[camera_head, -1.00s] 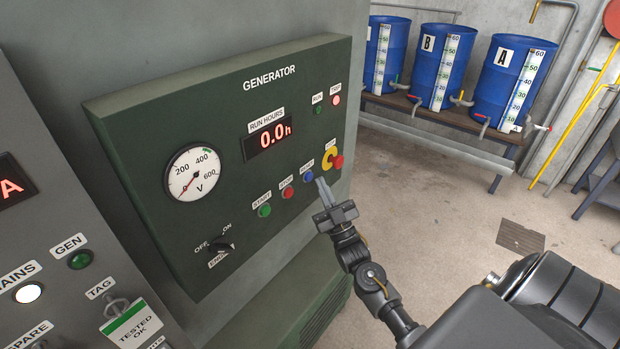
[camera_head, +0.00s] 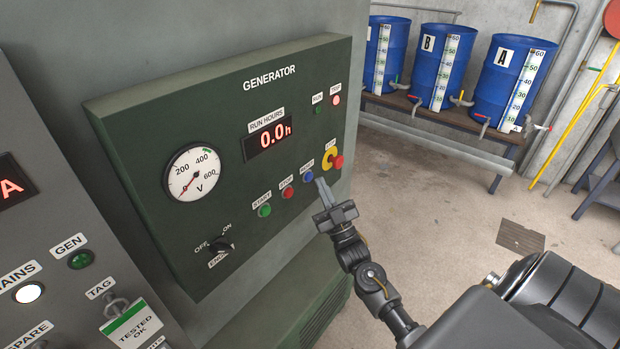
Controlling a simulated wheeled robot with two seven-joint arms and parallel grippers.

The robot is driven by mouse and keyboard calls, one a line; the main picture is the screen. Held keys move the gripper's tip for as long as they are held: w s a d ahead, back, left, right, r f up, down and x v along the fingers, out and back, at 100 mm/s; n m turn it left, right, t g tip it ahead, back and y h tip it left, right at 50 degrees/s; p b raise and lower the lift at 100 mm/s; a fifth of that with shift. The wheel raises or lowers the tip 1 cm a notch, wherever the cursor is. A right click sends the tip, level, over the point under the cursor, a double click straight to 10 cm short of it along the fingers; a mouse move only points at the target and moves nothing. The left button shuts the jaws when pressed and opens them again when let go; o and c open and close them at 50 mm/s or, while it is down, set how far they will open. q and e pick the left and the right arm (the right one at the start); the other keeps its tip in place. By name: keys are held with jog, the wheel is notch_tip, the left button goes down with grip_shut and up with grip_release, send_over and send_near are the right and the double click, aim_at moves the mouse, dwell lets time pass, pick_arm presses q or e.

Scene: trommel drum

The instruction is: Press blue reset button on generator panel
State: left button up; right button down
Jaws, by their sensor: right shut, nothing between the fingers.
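The green generator panel (camera_head: 210,130) fills the left middle of the head view. Its blue reset button (camera_head: 308,176) sits in the lower row, between a red button (camera_head: 287,192) and the red emergency stop (camera_head: 337,162) on its yellow ring. My right gripper (camera_head: 321,182) is shut and empty. Its fingertips are just right of the blue button, close to the panel face. I cannot tell whether they touch the panel or the button. My left gripper is out of view.
A green start button (camera_head: 264,210) and a rotary switch (camera_head: 220,245) are lower left on the panel. A grey cabinet (camera_head: 60,210) stands at the left edge. Blue drums (camera_head: 510,80) stand on a rack at the back. The floor to the right is mostly clear.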

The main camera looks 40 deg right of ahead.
jog(key=shift+w, duration=0.1)
jog(key=shift+w+a, duration=0.15)
jog(key=shift+w, duration=0.2)
jog(key=shift+w+a+b, duration=0.1)
jog(key=shift+w+b, duration=0.25)
jog(key=shift+w, duration=0.05)
dwell(0.8)
jog(key=shift+s, duration=0.1)
jog(key=shift+s+d+p, duration=0.25)
jog(key=shift+s+p, duration=0.05)
jog(key=shift+s, duration=0.45)
jog(key=shift+s+d+p, duration=0.25)
jog(key=shift+s, duration=0.55)
jog(key=shift+s+d+p, duration=0.2)
jog(key=shift+s+p, duration=0.05)
jog(key=shift+s, duration=0.55)
jog(key=shift+s+d+p, duration=0.25)
jog(key=shift+s, duration=0.55)
